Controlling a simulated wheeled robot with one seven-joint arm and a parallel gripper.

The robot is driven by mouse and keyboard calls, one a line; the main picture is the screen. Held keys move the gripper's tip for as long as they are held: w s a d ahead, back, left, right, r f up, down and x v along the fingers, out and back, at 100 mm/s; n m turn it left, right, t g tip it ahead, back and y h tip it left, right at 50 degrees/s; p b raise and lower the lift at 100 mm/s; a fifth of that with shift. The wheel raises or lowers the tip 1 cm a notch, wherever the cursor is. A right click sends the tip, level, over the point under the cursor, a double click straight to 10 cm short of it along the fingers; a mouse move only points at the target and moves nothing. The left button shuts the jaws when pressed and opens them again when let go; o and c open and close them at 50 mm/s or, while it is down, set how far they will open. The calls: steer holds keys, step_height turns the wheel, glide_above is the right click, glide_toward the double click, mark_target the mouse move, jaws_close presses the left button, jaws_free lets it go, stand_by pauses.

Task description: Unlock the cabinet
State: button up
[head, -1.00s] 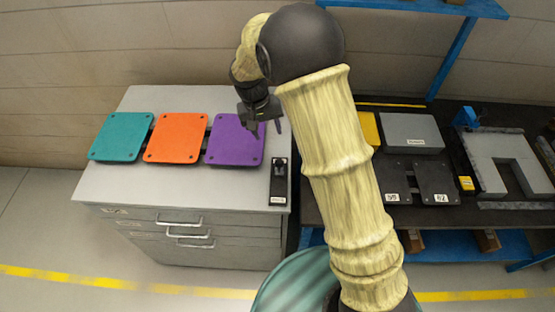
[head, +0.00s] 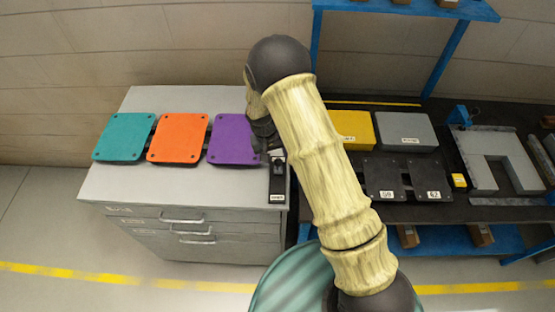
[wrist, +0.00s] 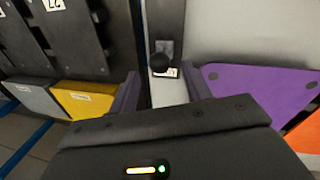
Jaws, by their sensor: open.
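The grey cabinet (head: 180,195) stands at the left, with its drawers shut in front. A black lock strip (head: 277,190) with a small dark knob lies at the right front of its top. In the wrist view the black knob (wrist: 160,62) stands on a grey plate, beside a white label. My gripper (head: 266,148) is over the cabinet's right side, at the back end of the strip and partly hidden by my arm. Its open fingers (wrist: 162,92) appear on either side of the knob's line in the wrist view, with nothing between them.
Teal (head: 124,137), orange (head: 177,138) and purple (head: 232,138) plates lie on the cabinet top, the purple one close to my gripper. The dark bench (head: 480,212) at the right holds a yellow box (head: 352,128), a grey box (head: 405,130) and black plates (head: 383,180).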

mark_target(277, 160)
steer(key=shift+w+d+f+p, duration=0.15)
steer(key=shift+f+p, duration=0.1)
steer(key=shift+f, duration=0.6)
steer(key=shift+s+d+f+p, duration=0.1)
steer(key=shift+d+f+p, duration=0.15)
steer(key=shift+f, duration=0.65)
steer(key=shift+w+d+f+p, duration=0.1)
steer(key=shift+f+p, duration=0.15)
steer(key=shift+f, duration=0.6)
steer(key=shift+c, duration=0.2)
jaws_close()
